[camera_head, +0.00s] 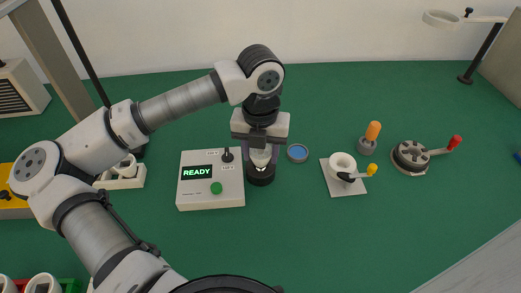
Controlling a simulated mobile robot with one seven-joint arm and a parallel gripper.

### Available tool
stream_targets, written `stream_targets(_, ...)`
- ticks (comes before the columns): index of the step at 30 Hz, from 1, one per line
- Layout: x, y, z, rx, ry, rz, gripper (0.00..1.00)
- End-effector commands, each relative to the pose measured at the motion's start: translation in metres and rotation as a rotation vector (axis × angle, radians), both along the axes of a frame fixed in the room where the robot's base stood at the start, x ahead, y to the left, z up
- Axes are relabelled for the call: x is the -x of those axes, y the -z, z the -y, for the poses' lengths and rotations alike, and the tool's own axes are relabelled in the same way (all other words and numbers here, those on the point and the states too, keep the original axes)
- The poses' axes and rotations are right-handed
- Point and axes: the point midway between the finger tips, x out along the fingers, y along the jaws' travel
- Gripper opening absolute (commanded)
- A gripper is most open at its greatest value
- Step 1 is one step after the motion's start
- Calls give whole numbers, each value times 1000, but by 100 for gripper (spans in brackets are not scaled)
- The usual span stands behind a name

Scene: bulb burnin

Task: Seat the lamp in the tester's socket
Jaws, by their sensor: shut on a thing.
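The tester (211,191) is a pale box with a green "READY" display, a green button and a small black lever on top. A round black socket (261,175) stands against its right side. My gripper (260,148) points down over the socket and is shut on the lamp (261,157), whose whitish bulb shows between the fingers. The lamp is upright above the socket, touching or nearly touching it. Its base is hidden, so I cannot tell whether it sits in the socket.
Right of the socket are a small blue-topped round dish (297,153), a white ring fixture (343,167) with a yellow-tipped lever, an orange-handled tool (371,136) in a grey holder, and a red-handled clamp (412,156). The green table's front right is clear.

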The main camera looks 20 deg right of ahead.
Motion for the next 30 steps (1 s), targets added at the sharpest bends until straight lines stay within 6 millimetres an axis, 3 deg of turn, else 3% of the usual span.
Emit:
stream_targets(25,0,7,0,0,0,0,25)
stream_targets(26,0,7,0,0,0,0,48)
stream_targets(30,0,7,0,0,0,0,66)
